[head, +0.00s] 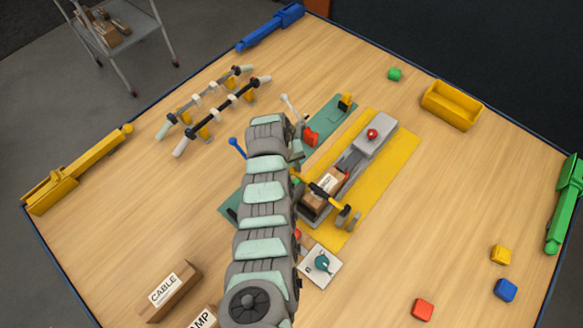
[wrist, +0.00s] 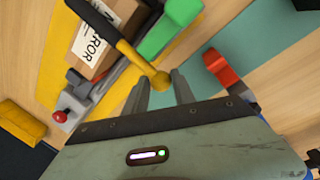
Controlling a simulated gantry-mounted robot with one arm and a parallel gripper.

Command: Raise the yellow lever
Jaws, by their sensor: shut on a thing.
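The yellow lever (wrist: 123,45) is a bar with a black middle section and a rounded yellow end. In the wrist view it slants across the conveyor, past the carton. My gripper (wrist: 161,84) is shut on its rounded yellow end, with one finger on each side. In the head view the lever (head: 327,194) crosses the near part of the grey conveyor (head: 349,163). My gripper (head: 296,169) is at its left end, partly hidden by my arm. How far the lever is raised is hard to tell.
A labelled carton (head: 327,182) sits on the conveyor beside the lever. A red button (head: 372,133) tops the conveyor's far end. A red part (wrist: 222,70) stands close right of my fingers. A blue-knobbed lever (head: 235,146) is left of my arm. The table's right side is mostly free.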

